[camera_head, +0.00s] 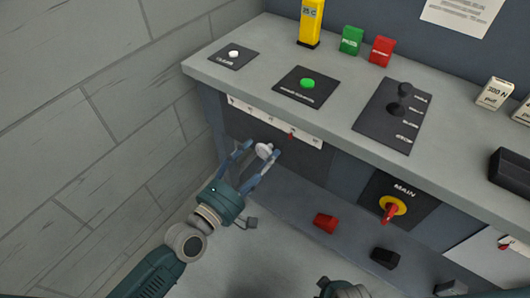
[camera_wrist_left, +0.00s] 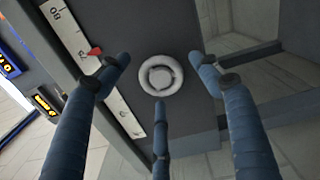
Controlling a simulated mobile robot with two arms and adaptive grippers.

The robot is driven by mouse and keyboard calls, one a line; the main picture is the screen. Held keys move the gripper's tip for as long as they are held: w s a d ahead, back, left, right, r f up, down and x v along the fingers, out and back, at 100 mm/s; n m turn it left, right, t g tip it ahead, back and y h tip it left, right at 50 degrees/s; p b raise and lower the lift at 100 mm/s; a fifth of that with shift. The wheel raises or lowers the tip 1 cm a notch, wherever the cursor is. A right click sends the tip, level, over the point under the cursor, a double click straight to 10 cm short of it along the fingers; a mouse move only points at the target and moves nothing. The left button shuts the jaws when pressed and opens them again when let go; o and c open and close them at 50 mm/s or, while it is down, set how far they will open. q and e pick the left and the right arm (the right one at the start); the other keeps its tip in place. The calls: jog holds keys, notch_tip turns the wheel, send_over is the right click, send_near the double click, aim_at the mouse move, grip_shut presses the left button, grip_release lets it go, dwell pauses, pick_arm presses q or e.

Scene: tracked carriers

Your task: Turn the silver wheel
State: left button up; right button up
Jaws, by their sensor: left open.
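The silver wheel (camera_head: 264,150) is a small round ring-shaped knob on the dark front panel under the counter. In the left wrist view the wheel (camera_wrist_left: 175,83) shows face-on, with a grey hub. My left gripper (camera_head: 263,147) is open, with its blue fingers spread on either side of the wheel. In the left wrist view two fingertips lie left and right of the wheel and a third finger lies below it. I cannot tell whether any finger touches it. My right gripper's fingers are not in view; only part of a teal arm shows at the bottom edge.
A white scale strip (camera_head: 275,122) with a red pointer (camera_head: 290,135) runs above the wheel. The counter carries a green button (camera_head: 307,84), a white button (camera_head: 233,54) and a black lever (camera_head: 404,92). A red-yellow MAIN switch (camera_head: 392,208) is right. A block wall stands left.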

pick_arm(q)
jog(key=v, duration=0.9)
jog(key=shift+s+a, duration=0.15)
jog(key=shift+s, duration=0.2)
jog(key=s+a+f+m+g+y, duration=0.1)
jog(key=a+f+m+g+y, duration=0.2)
jog(key=f, duration=0.8)
jog(key=s+a+f+m+g+y, duration=0.1)
jog(key=a+f+m+g+y, duration=0.1)
jog(key=f+m, duration=0.65)
jog(key=s+a+f+m+g+y, duration=0.25)
jog(key=s+a+f+g, duration=0.2)
jog(key=s+f, duration=0.5)
jog(key=s+a+f+m+g+y, duration=0.1)
jog(key=s+a+f+g+y, duration=0.3)
jog(key=s+f, duration=0.55)
jog(key=s+a+r+p, duration=0.3)
jog(key=s+r+p, duration=1.1)
jog(key=p, duration=1.8)
jog(key=shift+s+a+r+h+p, duration=0.25)
jog(key=shift+a+r+h+p, duration=0.15)
jog(key=shift+r, duration=0.55)
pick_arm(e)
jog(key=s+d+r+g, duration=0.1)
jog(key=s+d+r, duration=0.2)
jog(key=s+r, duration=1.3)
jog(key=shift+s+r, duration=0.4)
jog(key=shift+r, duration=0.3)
